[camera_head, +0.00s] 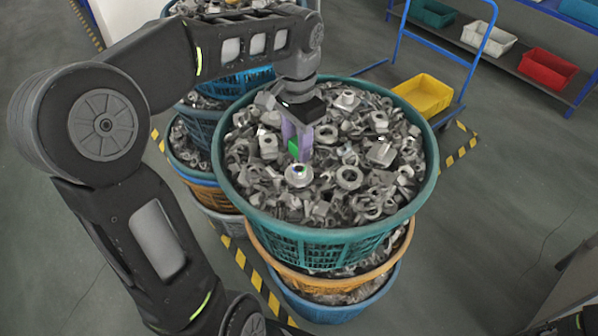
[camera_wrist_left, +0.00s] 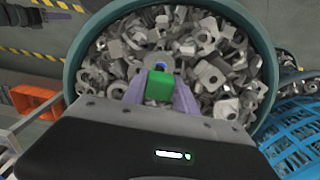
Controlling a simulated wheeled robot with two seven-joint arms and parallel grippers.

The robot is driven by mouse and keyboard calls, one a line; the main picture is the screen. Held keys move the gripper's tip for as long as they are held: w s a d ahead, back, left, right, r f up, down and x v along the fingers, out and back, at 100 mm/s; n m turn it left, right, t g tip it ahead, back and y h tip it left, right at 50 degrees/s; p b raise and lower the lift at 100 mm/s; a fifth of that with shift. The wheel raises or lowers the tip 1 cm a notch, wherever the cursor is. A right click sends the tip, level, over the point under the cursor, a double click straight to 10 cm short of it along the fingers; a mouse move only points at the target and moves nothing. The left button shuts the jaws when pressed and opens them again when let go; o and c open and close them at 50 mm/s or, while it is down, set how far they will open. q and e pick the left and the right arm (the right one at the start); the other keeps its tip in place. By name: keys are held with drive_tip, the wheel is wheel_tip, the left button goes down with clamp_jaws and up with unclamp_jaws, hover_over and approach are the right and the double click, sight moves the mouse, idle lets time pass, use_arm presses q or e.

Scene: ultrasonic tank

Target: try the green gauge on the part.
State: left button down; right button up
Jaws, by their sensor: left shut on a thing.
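My left gripper (camera_head: 297,143) points down over the teal basket (camera_head: 330,236) of metal parts. Its pale purple fingers are shut on the green gauge (camera_head: 294,149), a small green block. In the left wrist view the gauge (camera_wrist_left: 160,86) sits between the two fingertips. A round flanged metal part (camera_head: 298,174) lies on the heap just below and in front of the gauge. Whether the gauge touches it I cannot tell. My right gripper (camera_wrist_left: 62,5) shows only partly, at the top left edge of the left wrist view; its fingers are unclear.
More stacked baskets of parts stand behind, among them a blue one (camera_wrist_left: 300,135). A blue cart with a yellow bin (camera_head: 423,95) stands at the right back. A shelf holds a red bin (camera_head: 548,69).

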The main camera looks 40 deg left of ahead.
use_arm(q)
drive_tip(key=shift+r, duration=0.15)
drive_tip(key=shift+r, duration=1.85)
